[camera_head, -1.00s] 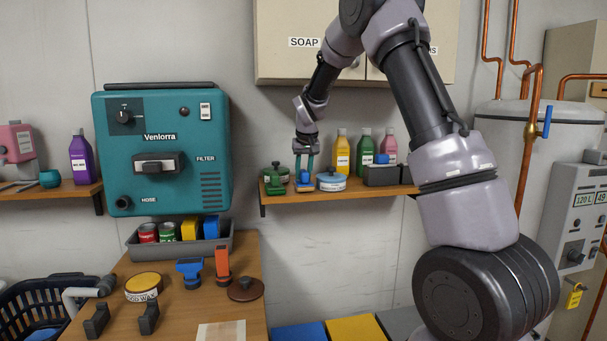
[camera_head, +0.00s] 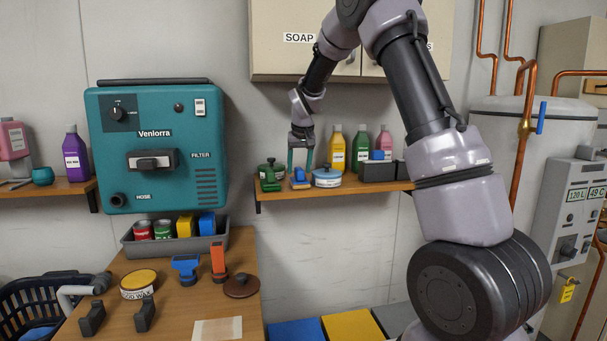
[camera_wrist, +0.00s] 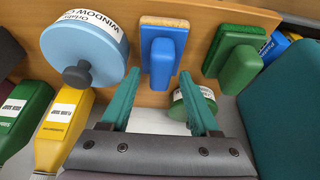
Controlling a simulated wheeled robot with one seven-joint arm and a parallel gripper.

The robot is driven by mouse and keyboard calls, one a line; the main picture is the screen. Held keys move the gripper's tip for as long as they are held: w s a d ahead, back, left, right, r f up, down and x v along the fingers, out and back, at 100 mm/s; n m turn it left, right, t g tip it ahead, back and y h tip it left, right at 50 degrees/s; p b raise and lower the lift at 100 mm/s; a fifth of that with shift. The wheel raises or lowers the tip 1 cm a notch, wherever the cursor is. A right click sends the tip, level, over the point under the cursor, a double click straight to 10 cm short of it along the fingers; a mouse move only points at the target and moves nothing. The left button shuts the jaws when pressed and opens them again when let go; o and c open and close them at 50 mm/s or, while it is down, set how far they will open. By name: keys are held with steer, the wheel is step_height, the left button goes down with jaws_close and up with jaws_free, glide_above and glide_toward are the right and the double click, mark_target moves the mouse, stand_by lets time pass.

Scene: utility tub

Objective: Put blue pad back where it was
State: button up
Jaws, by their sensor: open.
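The blue pad (camera_head: 300,182), a blue block with a blue handle and a tan underside, sits on the wall shelf (camera_head: 335,192). It stands between a green-handled pad (camera_head: 268,181) and a round blue-lidded tin (camera_head: 327,178). My gripper (camera_head: 300,172) is open just above the blue pad, its teal fingers pointing down. In the wrist view, the blue pad (camera_wrist: 163,50) lies just beyond the open fingertips (camera_wrist: 158,76), with its handle lined up between them. The fingers do not appear closed on it.
In the wrist view, the blue-lidded tin (camera_wrist: 84,50) and green pad (camera_wrist: 234,55) flank the blue pad closely. Yellow (camera_head: 337,150), green and pink bottles and a dark box (camera_head: 377,171) stand to the right. Another blue tool (camera_head: 186,268) lies on the bench.

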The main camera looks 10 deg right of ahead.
steer(key=s+d+r+m+t, duration=0.1)
steer(key=s+r, duration=0.3)
steer(key=s, duration=0.9)
steer(key=s+d+r+m+y, duration=0.1)
steer(key=s+d+r, duration=0.2)
steer(key=s, duration=1)
steer(key=s+d+r+m+t+y, duration=0.1)
steer(key=s+r, duration=0.5)
steer(key=s, duration=0.7)
steer(key=shift+s+d+r+m+t, duration=0.3)
steer(key=shift+s+d+m, duration=0.1)
steer(key=shift+m, duration=0.2)
